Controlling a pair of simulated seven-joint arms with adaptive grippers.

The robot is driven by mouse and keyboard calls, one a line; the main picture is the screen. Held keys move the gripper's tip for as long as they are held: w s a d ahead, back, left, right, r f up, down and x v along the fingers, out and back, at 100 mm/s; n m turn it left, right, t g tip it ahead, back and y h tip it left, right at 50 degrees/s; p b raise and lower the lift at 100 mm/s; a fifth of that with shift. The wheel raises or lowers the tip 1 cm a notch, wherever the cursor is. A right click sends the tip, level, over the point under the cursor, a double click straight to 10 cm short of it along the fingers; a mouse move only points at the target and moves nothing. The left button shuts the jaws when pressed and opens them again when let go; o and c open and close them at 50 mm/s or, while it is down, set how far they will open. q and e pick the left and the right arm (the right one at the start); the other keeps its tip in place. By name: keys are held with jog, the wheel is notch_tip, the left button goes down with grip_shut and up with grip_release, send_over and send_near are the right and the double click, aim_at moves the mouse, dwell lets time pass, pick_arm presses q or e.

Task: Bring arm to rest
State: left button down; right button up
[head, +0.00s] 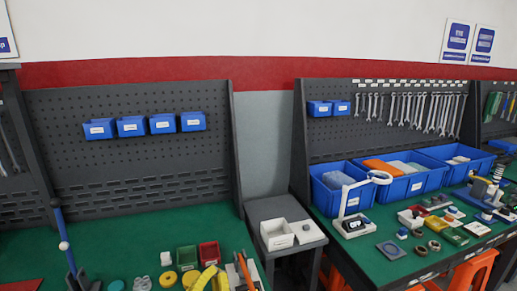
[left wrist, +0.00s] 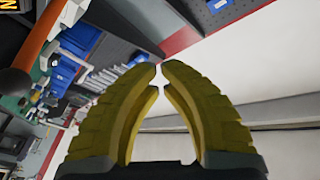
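My left gripper (head: 216,268) shows at the bottom edge of the head view. Its yellow fingers rise over the green top of the left bench, and the rest of the arm is out of the picture. In the left wrist view its ribbed yellow fingers (left wrist: 160,72) lean together, their tips almost meeting with only a thin gap. Nothing is held between them; wall shows through the gap. I do not see my right gripper or arm in either view.
The left bench (head: 135,232) holds a green bin (head: 187,258), a red bin (head: 209,253) and yellow round pieces near the gripper. A grey stand with a white box (head: 277,237) separates it from the cluttered right bench with blue bins (head: 342,192). The left bench's middle is clear.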

pick_arm(q)
jog(key=s+a+f+n+g+y, duration=0.1)
jog(key=s+a+f+g+y, duration=0.2)
jog(key=s+a+f, duration=0.4)
jog(key=s+a+f+n+g+y, duration=0.1)
jog(key=s+a+f+g+y, duration=0.1)
jog(key=a+f+g, duration=0.35)
jog(key=s+a+f+g+y, duration=0.1)
jog(key=s+a+f+g, duration=0.1)
jog(key=s+a+f, duration=0.35)
jog(key=s+a+f+g+y, duration=0.1)
jog(key=s+a+f+g, duration=0.1)
jog(key=s+f, duration=0.5)
jog(key=s+d+f+g+h, duration=0.1)
jog(key=s+d+f+h, duration=0.15)
jog(key=f, duration=1.25)
jog(key=s+d+f+g+h, duration=0.1)
jog(key=s+d+f+g, duration=0.15)
jog(key=f, duration=1.35)
jog(key=s+f+n+g+h, duration=0.1)
jog(key=s+f+n+g, duration=0.1)
jog(key=s+f, duration=1.7)
jog(key=shift+s+d+f+n, duration=0.25)
jog(key=shift+s+n, duration=0.35)
jog(key=shift+s, duration=0.3)
